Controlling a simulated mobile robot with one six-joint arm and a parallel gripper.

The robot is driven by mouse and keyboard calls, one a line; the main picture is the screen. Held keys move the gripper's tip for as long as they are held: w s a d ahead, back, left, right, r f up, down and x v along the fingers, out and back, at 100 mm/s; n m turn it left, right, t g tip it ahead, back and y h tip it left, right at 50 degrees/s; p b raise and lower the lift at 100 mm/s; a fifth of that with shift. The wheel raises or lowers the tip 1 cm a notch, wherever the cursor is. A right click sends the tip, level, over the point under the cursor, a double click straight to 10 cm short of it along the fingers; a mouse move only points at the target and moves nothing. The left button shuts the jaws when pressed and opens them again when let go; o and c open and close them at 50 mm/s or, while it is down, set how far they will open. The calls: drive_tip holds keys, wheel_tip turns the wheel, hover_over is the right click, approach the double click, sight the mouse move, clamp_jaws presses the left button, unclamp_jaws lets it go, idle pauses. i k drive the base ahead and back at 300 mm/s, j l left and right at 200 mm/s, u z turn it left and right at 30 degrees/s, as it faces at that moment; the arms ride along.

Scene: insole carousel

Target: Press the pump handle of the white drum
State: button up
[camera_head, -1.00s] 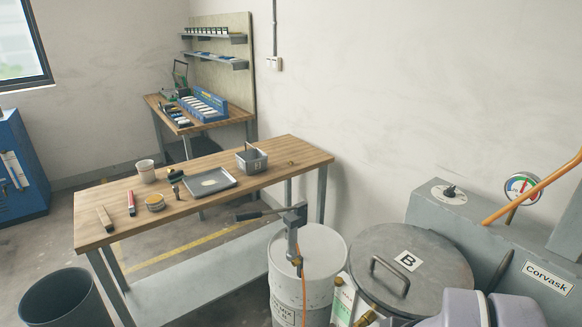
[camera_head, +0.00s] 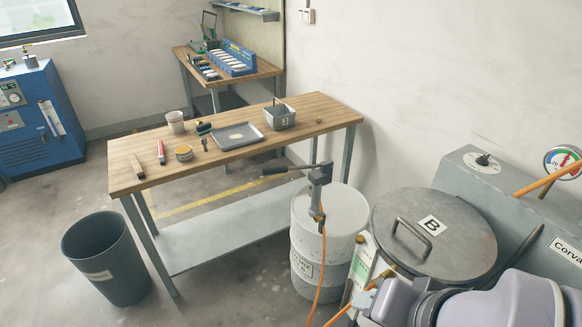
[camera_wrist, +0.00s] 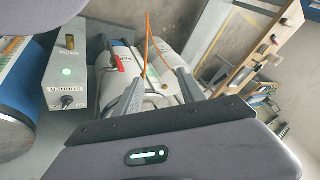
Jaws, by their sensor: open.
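The white drum (camera_head: 327,235) stands on the floor at the right end of the wooden bench in the head view. A grey pump (camera_head: 318,192) rises from its lid. The pump handle (camera_head: 290,169) sticks out to the left, nearly level, with a dark grip at its end. An orange hose (camera_head: 321,265) hangs from the pump. My gripper (camera_wrist: 158,90) shows in the wrist view with its two fingers apart and nothing seen between them. Pale containers and an orange hose lie beyond the fingers; I cannot make out the pump handle there.
A grey lidded vessel marked B (camera_head: 440,240) stands right of the drum, with my arm in front. The wooden bench (camera_head: 290,112) carries a tray and small tools. A dark bin (camera_head: 105,258) stands at left.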

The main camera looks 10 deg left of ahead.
sight(264, 172)
drive_tip(key=i+j, duration=0.25)
drive_tip(key=i, duration=0.25)
drive_tip(key=i+j, duration=0.25)
drive_tip(key=i, duration=0.3)
drive_tip(key=k+j+u, duration=0.05)
